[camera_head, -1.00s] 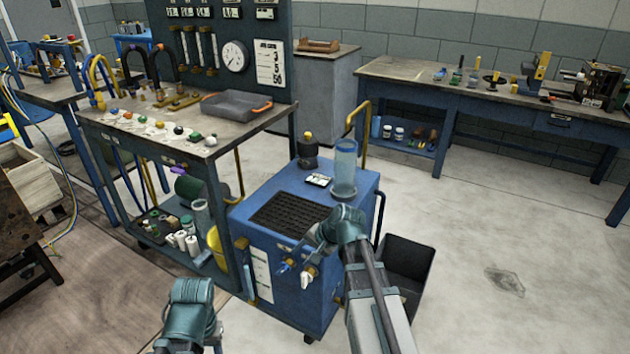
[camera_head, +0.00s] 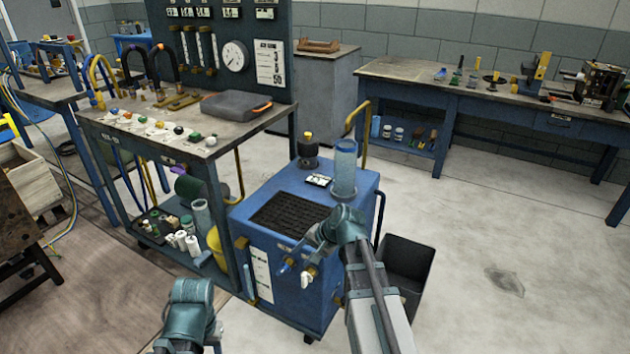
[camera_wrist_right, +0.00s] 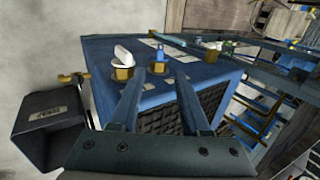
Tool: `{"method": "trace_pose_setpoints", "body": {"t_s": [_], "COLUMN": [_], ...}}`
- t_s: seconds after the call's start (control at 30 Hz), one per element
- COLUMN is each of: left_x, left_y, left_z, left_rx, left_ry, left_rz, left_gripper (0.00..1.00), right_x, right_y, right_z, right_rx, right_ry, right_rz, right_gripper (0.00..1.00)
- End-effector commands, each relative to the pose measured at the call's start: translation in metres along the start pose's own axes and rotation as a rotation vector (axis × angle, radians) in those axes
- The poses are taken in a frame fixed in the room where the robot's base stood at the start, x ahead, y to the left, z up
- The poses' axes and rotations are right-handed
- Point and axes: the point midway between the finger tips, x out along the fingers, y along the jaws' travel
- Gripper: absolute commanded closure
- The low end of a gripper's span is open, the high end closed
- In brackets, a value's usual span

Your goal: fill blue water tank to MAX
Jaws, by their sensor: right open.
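The blue water tank (camera_head: 300,300) is a box on the floor with a dark grille on top and a clear bluish cylinder (camera_head: 345,172) at its back right corner. Its front bears a blue-handled tap (camera_head: 285,266) and a white-handled tap (camera_head: 306,280). Both taps also show in the right wrist view, white (camera_wrist_right: 123,54) and blue (camera_wrist_right: 158,56), beyond the fingertips. My right gripper (camera_head: 317,240) is open and empty near the taps; its spread fingers (camera_wrist_right: 157,92) show there too. My left gripper (camera_head: 213,334) is low at the front, its jaw state unclear. I cannot read a MAX mark.
A dark open bin (camera_head: 405,262) stands right of the tank. A bench (camera_head: 165,150) with several coloured knobs and a grey tray (camera_head: 236,106) stands to the left. Another bench (camera_head: 470,92) lines the back wall. Floor on the right is clear.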

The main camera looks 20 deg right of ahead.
Motion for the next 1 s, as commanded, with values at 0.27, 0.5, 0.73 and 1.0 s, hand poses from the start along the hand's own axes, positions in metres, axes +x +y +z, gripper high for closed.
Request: {"method": "trace_pose_setpoints", "body": {"t_s": [0.27, 0.5, 0.73, 1.0], "left_x": [0.0, 0.0, 0.007, 0.044], "left_y": [0.0, 0.0, 0.001, 0.003], "left_z": [0.0, 0.0, 0.0, -0.003], "left_rx": [0.0, 0.0, 0.0, 0.002], "left_ry": [0.0, 0.0, 0.0, 0.0], "left_rz": [0.0, 0.0, -0.001, -0.006], "left_gripper": [0.5, 0.5, 0.5, 0.5], "right_x": [0.0, 0.001, 0.009, 0.052], "right_y": [0.0, -0.002, -0.001, 0.001], "right_z": [0.0, 0.0, 0.0, -0.001], "right_rx": [0.0, 0.0, -0.001, -0.002], "right_ry": [0.0, 0.001, 0.001, -0.001], "right_rz": [0.0, 0.0, 0.0, 0.0], "right_gripper": [0.54, 0.54, 0.54, 0.54]}}
